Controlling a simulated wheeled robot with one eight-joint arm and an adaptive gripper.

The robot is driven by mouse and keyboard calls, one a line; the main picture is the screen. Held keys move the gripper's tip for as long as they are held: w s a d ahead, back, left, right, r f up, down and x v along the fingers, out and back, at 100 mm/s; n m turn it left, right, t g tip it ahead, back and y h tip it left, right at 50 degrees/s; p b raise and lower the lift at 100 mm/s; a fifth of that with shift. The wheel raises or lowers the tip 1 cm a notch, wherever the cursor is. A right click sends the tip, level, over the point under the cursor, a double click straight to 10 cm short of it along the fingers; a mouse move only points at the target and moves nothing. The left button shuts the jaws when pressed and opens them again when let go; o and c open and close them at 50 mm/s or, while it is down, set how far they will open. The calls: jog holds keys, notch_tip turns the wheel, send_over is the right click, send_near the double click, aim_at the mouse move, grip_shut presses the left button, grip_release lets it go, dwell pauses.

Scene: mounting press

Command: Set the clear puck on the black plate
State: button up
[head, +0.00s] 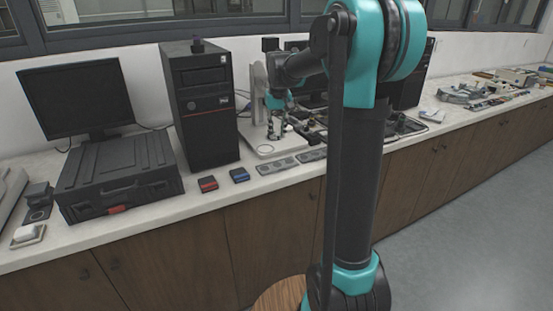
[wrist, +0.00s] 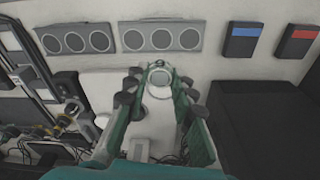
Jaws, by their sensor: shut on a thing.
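My gripper (wrist: 159,82) has its green fingers closed around a small round, pale clear thing, which looks like the clear puck (wrist: 160,76). It is seen from above, over the white base of the press. In the head view my gripper (head: 277,128) is small and hangs over the white base (head: 266,148); the puck is hard to make out there. I cannot tell for sure which dark thing is the black plate. Whether the puck touches the base is not clear.
Two grey trays (head: 277,166) with round wells lie along the counter's front. Red-marked (head: 208,184) and blue-marked (head: 240,175) dark blocks lie left of them. A black computer tower (head: 200,105) and toolbox (head: 118,178) stand further left. Dark clutter lies right of the press.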

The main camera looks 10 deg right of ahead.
aim_at(277, 165)
notch_tip(277, 165, down, 11)
jog(key=shift+f, duration=0.2)
dwell(0.3)
jog(key=shift+f, duration=0.15)
jog(key=o, duration=0.9)
jog(key=r, duration=0.4)
jog(key=s+r, duration=0.1)
jog(key=r, duration=0.6)
jog(key=shift+s+d+r, duration=0.1)
jog(key=shift+s+r, duration=0.1)
jog(key=shift+r, duration=0.15)
jog(key=s+d+f+t, duration=0.1)
jog(key=s+f, duration=0.5)
jog(key=s, duration=0.3)
jog(key=s+d+f+t, duration=0.1)
jog(key=s+f, duration=0.5)
jog(key=s, duration=0.4)
jog(key=s+d+f, duration=0.2)
jog(key=s+f, duration=0.4)
jog(key=s, duration=0.4)
jog(key=shift+m+t, duration=0.4)
